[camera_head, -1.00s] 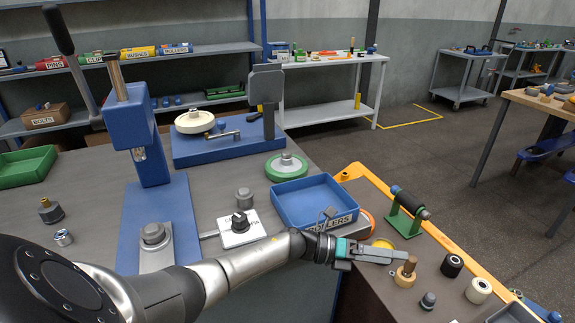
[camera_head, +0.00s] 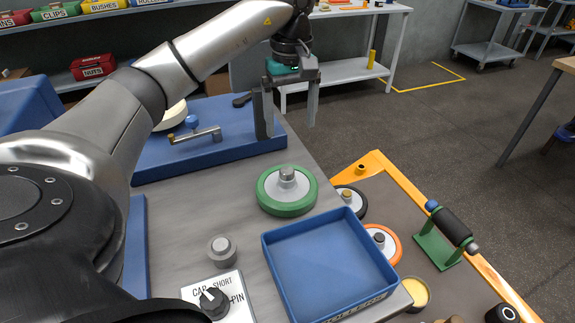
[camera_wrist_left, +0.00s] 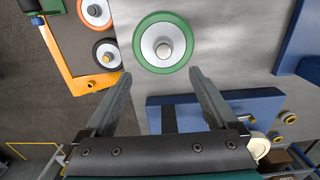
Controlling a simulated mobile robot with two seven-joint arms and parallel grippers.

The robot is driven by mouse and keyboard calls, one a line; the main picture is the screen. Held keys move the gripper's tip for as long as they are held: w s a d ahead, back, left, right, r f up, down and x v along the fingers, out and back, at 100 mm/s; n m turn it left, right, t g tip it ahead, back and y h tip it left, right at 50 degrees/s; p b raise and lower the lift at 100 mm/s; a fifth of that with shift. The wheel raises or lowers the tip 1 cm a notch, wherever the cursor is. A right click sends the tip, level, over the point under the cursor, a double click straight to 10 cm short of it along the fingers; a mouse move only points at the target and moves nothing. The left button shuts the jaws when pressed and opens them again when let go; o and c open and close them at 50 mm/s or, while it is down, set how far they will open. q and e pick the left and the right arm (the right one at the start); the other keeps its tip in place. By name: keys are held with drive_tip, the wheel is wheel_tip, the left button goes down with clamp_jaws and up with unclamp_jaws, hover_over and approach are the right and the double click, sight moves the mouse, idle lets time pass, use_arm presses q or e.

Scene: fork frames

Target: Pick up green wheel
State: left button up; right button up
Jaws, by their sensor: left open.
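The green wheel (camera_head: 284,193) has a green rim, a pale disc and a grey metal hub. It lies flat on the grey bench top, just beyond the blue tray. In the left wrist view the green wheel (camera_wrist_left: 163,30) shows beyond the fingertips, roughly in line with the gap between them. My left gripper (camera_head: 289,125) is open and empty, fingers pointing down, above and behind the wheel in the head view. The left wrist view shows both fingers of the gripper (camera_wrist_left: 160,75) apart with nothing between them. My right gripper is not in view.
A blue tray (camera_head: 275,272) stands in front of the wheel. A blue fixture base (camera_head: 235,151) lies behind it. A black-rimmed wheel (camera_head: 361,200) and an orange wheel (camera_head: 398,243) lie right, by an orange frame (camera_head: 405,190). A selector switch (camera_head: 213,302) is at front.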

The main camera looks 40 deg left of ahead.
use_arm(q)
drive_tip(key=b, duration=0.2)
approach(287, 170)
drive_tip(key=f, duration=0.5)
drive_tip(key=shift+d+f, duration=0.15)
drive_tip(key=shift+d, duration=0.25)
drive_tip(key=f, duration=0.5)
drive_tip(key=shift+s+a+f+b, duration=0.1)
drive_tip(key=shift+a+f+b, duration=0.1)
drive_tip(key=shift+a+b, duration=0.2)
drive_tip(key=shift+f, duration=0.2)
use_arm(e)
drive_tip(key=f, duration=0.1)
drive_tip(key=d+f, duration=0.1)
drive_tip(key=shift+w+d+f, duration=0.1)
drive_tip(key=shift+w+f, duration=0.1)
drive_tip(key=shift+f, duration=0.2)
use_arm(q)
drive_tip(key=shift+c, duration=0.3)
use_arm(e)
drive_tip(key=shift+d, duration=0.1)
use_arm(q)
drive_tip(key=c, duration=1)
clamp_jaws()
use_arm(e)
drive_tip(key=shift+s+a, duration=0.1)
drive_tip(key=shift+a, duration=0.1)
